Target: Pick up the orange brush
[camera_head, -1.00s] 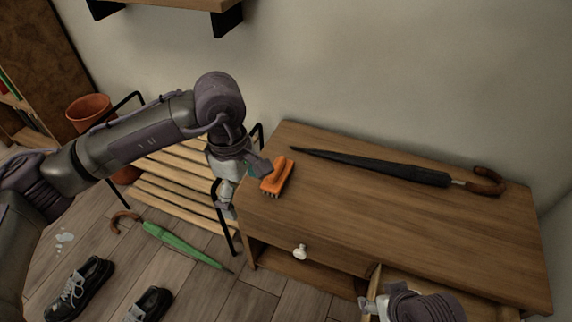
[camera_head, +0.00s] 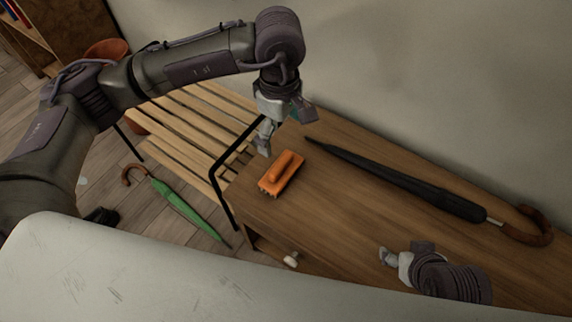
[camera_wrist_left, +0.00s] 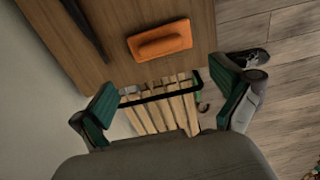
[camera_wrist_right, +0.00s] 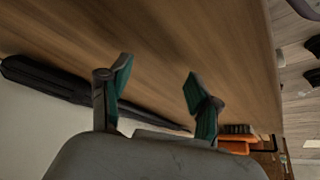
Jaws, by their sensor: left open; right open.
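The orange brush (camera_head: 282,174) lies on the left end of the wooden dresser top (camera_head: 345,205), bristles down. It also shows in the left wrist view (camera_wrist_left: 160,41) and at the lower right of the right wrist view (camera_wrist_right: 233,147). My left gripper (camera_head: 284,132) is open and empty, above the dresser's left end, just behind the brush in the head view. In the left wrist view the brush lies beyond the fingertips, between them. My right gripper (camera_head: 402,252) is open and empty over the dresser's front part, to the right of the brush.
A closed black umbrella (camera_head: 400,182) with a brown handle lies along the back of the dresser top. A slatted bench (camera_head: 175,128) stands left of the dresser. A green umbrella (camera_head: 180,207) lies on the floor. A pale surface (camera_head: 150,275) hides the lower foreground.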

